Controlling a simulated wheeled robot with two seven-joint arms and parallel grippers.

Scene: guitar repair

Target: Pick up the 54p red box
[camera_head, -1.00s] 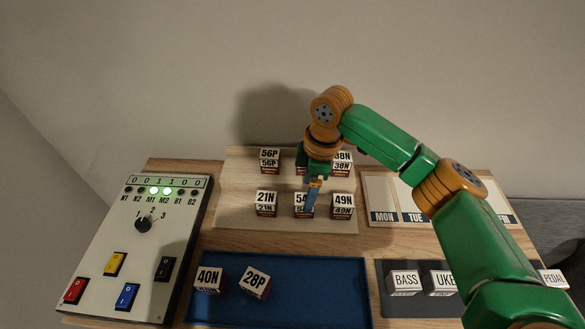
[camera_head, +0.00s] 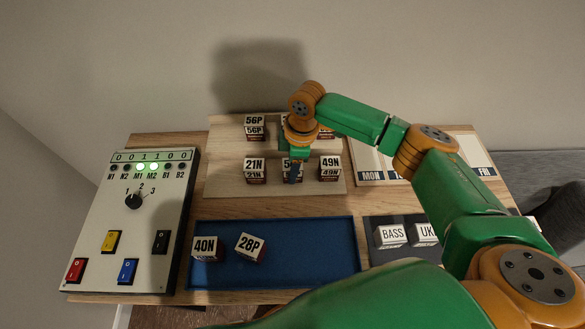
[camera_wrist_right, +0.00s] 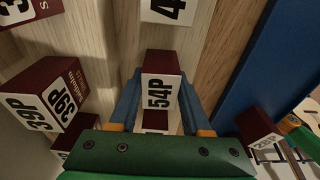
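The 54P box (camera_head: 287,163), dark red with a white label, stands in the front row of the wooden stand (camera_head: 226,178), between the 21N and 49N boxes. My right gripper (camera_head: 294,178) is over it and hides part of its label. In the right wrist view the 54P box (camera_wrist_right: 161,85) lies between the two blue fingers of my right gripper (camera_wrist_right: 160,88), one along each side. The fingers are apart and close to its sides; I cannot tell whether they touch it. The box does not look lifted. My left gripper is not in view.
The 21N box (camera_head: 254,170) and 49N box (camera_head: 331,168) flank it closely. The 56P box (camera_head: 254,127) and others stand behind. A blue tray (camera_head: 310,265) in front holds 40N (camera_head: 206,248) and 28P (camera_head: 250,247); its right side is free. A switch panel (camera_head: 135,228) stands left.

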